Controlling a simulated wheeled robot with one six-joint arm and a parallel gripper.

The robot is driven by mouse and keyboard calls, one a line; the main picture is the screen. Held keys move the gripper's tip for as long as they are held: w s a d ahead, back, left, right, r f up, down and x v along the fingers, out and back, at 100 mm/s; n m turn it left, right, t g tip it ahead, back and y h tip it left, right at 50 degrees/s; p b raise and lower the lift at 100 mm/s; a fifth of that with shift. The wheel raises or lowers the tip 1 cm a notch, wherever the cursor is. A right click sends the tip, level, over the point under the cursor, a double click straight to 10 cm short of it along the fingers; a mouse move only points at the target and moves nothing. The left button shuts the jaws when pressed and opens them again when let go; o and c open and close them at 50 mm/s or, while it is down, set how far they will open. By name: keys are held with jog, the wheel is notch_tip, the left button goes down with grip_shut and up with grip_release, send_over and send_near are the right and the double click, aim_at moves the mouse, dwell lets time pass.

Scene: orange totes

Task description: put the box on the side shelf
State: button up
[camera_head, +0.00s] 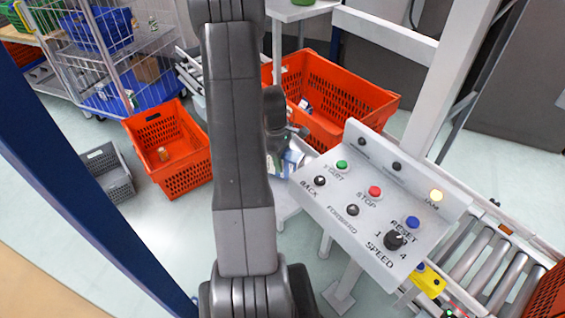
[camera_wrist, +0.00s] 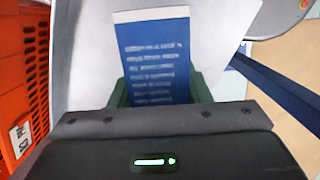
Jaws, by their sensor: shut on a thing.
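The box is blue and white with small print and shows in the wrist view (camera_wrist: 155,48), between the green fingers of my gripper (camera_wrist: 160,88). My gripper is shut on it. In the head view the box (camera_head: 291,163) shows partly, below my gripper (camera_head: 288,150) and beside my arm. A pale grey-white flat surface (camera_wrist: 85,60) lies beyond and under the box in the wrist view. I cannot tell whether the box touches it, or whether it is the side shelf.
A control panel (camera_head: 335,205) with buttons stands right of my gripper. An orange tote (camera_head: 350,85) holding items is behind it, and another orange tote (camera_head: 185,180) is on the floor at left. A roller conveyor (camera_head: 480,265) is at lower right. A wire cart (camera_head: 105,55) stands at upper left.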

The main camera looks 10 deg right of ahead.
jog(key=shift+f, duration=0.95)
jog(key=shift+f, duration=0.2)
jog(key=o, duration=1.2)
jog(key=shift+c, duration=0.2)
jog(key=shift+r, duration=0.1)
jog(key=r, duration=0.4)
jog(key=a+r, duration=0.1)
jog(key=r, duration=0.3)
jog(key=w+r, duration=0.1)
jog(key=r, duration=0.3)
jog(key=shift+a, duration=0.25)
